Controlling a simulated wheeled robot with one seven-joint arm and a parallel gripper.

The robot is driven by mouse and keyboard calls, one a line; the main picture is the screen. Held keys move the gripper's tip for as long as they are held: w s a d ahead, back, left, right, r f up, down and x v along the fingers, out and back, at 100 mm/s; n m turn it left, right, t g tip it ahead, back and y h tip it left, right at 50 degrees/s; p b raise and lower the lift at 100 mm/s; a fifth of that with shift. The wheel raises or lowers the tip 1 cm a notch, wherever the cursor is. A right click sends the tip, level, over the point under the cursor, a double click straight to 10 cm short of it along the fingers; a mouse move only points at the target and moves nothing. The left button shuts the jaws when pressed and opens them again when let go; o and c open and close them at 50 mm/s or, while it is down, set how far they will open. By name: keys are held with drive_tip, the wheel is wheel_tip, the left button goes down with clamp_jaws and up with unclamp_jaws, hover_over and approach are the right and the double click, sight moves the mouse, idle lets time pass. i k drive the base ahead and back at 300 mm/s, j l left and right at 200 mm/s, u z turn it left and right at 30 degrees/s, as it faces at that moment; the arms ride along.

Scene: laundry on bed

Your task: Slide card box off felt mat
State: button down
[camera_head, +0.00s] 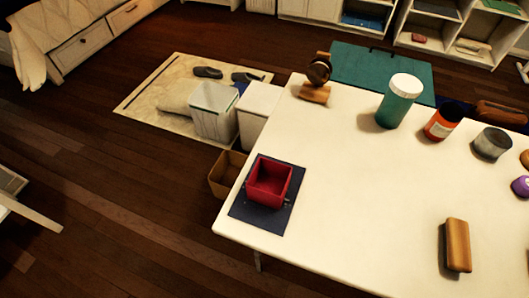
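A red open-topped box (267,186), which I take to be the card box, sits upright on a dark navy felt mat (252,213). The mat lies flat near the left end of the white table. Mat shows in front of the box and along its sides. Small greyish bits show by the box's lower sides, too small to make out. The box's inside looks empty from here, though its floor is partly hidden by the near wall. My gripper is not in view.
The white table (355,215) has a wooden block (457,245) at right. A brown carton (226,174) is beyond the left edge. The table's middle is clear.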

sight(269, 183)
drive_tip(key=i+j+z, duration=0.1)
drive_tip(key=j+z, duration=0.2)
drive_tip(key=j, duration=0.6)
drive_tip(key=j+z, duration=0.3)
drive_tip(key=j, duration=0.6)
drive_tip(key=j+z, duration=0.1)
drive_tip(key=j, duration=2.85)
